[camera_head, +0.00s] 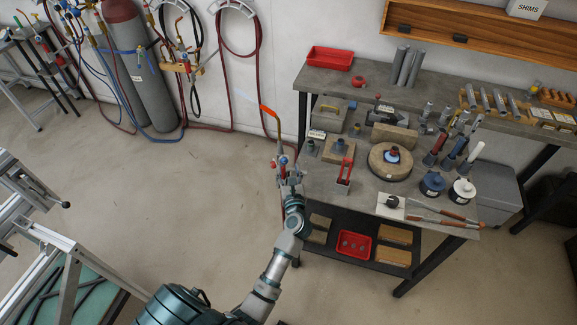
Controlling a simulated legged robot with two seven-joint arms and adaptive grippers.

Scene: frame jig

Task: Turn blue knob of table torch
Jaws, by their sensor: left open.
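The table torch (279,135) stands at the left edge of the workbench. Its copper-orange neck bends up and left, and a pale streak like a flame leaves its tip. A small blue knob (283,160) shows low on the torch, with red parts close by. My left gripper (288,177) reaches up from below to the base of the torch, right by the knobs. It is open. The fingers and torch fittings overlap, so I cannot tell whether a finger touches the blue knob. My right gripper is not in view.
The workbench (440,230) is crowded with blocks, a round wooden disc (390,161) and cylinders. A red stand (345,173) is close to the right of the torch. Gas cylinders (150,90) with hoses stand at the back left. The floor left of the bench is clear.

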